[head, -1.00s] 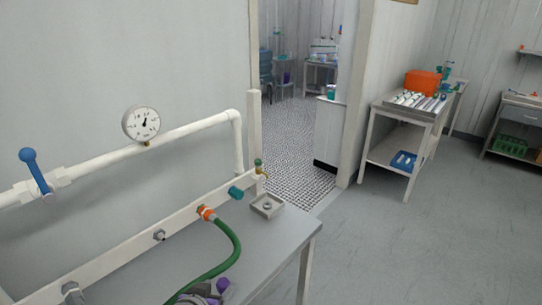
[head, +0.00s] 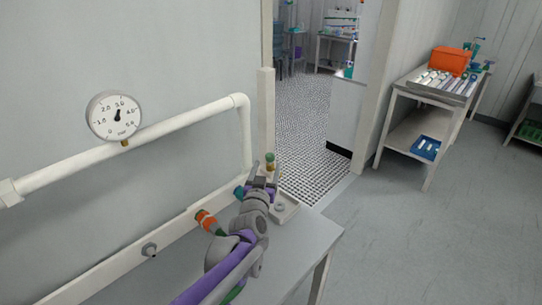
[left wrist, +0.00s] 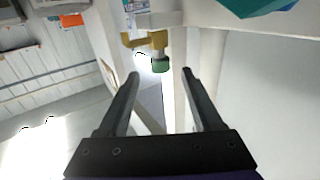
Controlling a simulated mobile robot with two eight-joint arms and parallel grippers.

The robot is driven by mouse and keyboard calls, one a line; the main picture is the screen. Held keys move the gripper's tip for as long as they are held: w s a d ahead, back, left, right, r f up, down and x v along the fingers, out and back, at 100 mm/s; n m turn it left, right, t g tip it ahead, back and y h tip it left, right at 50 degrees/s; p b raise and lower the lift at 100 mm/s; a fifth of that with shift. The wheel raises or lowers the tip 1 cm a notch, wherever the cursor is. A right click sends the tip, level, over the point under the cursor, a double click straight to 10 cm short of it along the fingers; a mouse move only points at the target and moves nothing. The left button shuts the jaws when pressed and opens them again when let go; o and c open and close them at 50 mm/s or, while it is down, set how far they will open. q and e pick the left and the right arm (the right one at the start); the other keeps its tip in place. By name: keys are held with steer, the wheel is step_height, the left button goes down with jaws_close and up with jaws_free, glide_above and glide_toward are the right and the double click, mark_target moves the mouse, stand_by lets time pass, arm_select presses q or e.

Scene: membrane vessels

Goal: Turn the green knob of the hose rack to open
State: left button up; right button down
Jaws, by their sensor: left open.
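The hose rack (head: 115,268) is a white bar along the wall behind the bench. At its far right end a green knob (head: 270,157) sits on a small brass valve. In the left wrist view the green knob (left wrist: 161,65) hangs below its brass fitting, in the gap between my finger tips. My left gripper (head: 264,173) is open at the far end of the rack, close to the valve. In the left wrist view, the left gripper (left wrist: 160,74) has its fingers apart on either side of the knob, with no clear contact. My right gripper is not in view.
An orange hose fitting (head: 207,222) and a bare stud (head: 149,249) are on the rack left of my arm. A small square tray (head: 284,208) is beside my gripper on the bench (head: 305,240). A pressure gauge (head: 114,115) is on the pipe above.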

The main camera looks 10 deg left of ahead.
mark_target(269, 160)
arm_select(q)
steer(key=w, duration=0.6)
steer(key=shift+p, duration=0.35)
jaws_close()
